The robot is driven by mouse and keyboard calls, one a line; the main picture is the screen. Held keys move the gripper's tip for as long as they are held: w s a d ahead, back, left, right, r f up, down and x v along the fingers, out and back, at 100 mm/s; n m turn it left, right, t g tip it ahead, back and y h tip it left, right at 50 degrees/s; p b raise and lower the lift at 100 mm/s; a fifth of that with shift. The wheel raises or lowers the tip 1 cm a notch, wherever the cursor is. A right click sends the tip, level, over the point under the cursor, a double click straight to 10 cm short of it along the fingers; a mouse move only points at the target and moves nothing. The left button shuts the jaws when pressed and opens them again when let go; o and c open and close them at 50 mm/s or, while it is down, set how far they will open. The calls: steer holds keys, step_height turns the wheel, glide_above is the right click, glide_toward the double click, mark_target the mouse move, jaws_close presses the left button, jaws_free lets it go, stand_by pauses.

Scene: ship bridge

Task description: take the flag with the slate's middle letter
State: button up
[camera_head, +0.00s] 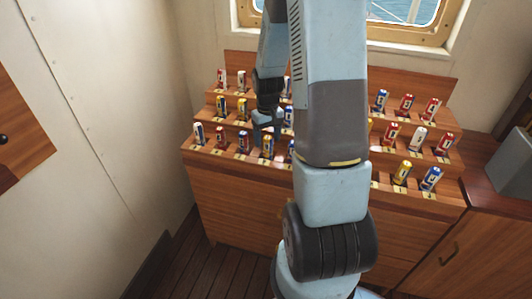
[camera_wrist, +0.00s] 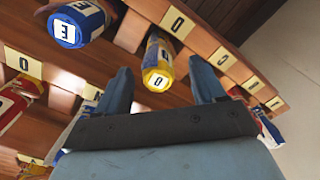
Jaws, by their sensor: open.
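Rolled flags stand in stepped rows on the wooden rack. My gripper (camera_head: 264,128) is open above the rack's left half. In the wrist view my gripper (camera_wrist: 160,68) has its two fingers spread either side of a yellow and blue rolled flag (camera_wrist: 157,72), whose end letter looks like O. No grip on it shows; whether a finger touches it I cannot tell. A blue and white flag (camera_wrist: 75,24) with an E is at the upper left. I see no slate whose letters I can read.
The rack (camera_head: 240,170) has small letter plates along its steps, with several flags to the right, including a yellow one (camera_head: 402,172) and a blue one (camera_head: 431,178). A grey box-like object (camera_head: 512,165) stands at the right. My arm hides the rack's middle.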

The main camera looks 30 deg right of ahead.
mark_target(268, 145)
steer(key=shift+d+f, duration=0.1)
steer(key=shift+f, duration=2.05)
steer(key=shift+c, duration=0.2)
steer(key=c, duration=1.1)
steer(key=shift+r, duration=0.15)
